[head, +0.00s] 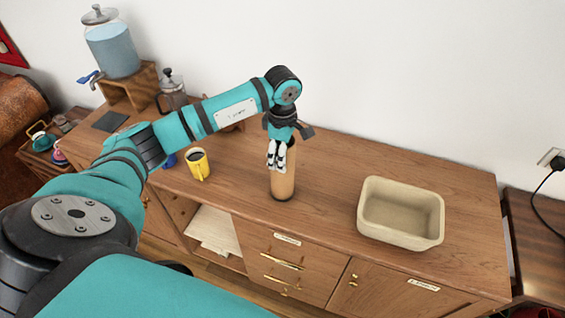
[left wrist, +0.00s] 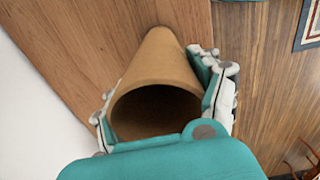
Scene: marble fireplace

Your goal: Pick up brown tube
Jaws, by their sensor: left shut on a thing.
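The brown tube (head: 283,185) stands upright near the front edge of the wooden cabinet top, at the middle of the head view. In the left wrist view the tube (left wrist: 163,70) shows its open dark end, facing the camera. My left gripper (head: 277,155) comes down on it from above, its fingers at the tube's upper part. In the left wrist view the gripper's fingers (left wrist: 165,105) press on both sides of the tube's rim. The gripper is shut on the tube. My right gripper is in neither view.
A beige bin (head: 400,243) stands to the tube's right, with clear wood between. A yellow mug (head: 199,166) is to the left. A French press (head: 172,90) and a water dispenser (head: 112,48) stand further back left, near the white wall.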

